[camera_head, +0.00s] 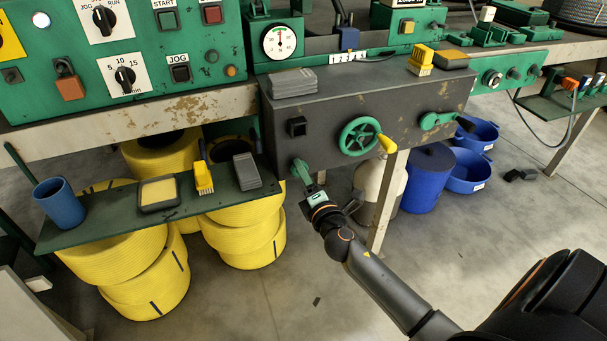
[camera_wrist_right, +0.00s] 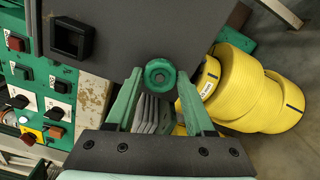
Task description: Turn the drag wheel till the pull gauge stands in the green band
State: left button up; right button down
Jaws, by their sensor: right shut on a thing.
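The pull gauge (camera_head: 279,41) is a round white dial on the green machine at the top. It has a small green mark near its top and a thin needle, too small to read surely. A small round green wheel (camera_wrist_right: 160,75) sits on the lower left of the dark panel; I take it for the drag wheel. My right gripper (camera_head: 303,174) reaches up to it, and its fingers are shut on it, one on each side in the right wrist view. In the head view the gripper partly hides this wheel. My left gripper is not in view.
A larger green handwheel (camera_head: 359,137) with a yellow handle and a green crank (camera_head: 436,121) are on the same dark panel (camera_head: 337,107). Yellow hose coils (camera_head: 145,285) stand below.

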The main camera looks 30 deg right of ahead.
dwell(0.3)
jog(key=shift+c, duration=1.3)
grip_release()
jog(key=shift+s, duration=0.1)
pick_arm(q)
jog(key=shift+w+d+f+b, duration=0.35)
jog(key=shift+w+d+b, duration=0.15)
jog(key=shift+b, duration=0.45)
pick_arm(e)
jog(key=v, duration=1.2)
jog(key=shift+s, duration=0.2)
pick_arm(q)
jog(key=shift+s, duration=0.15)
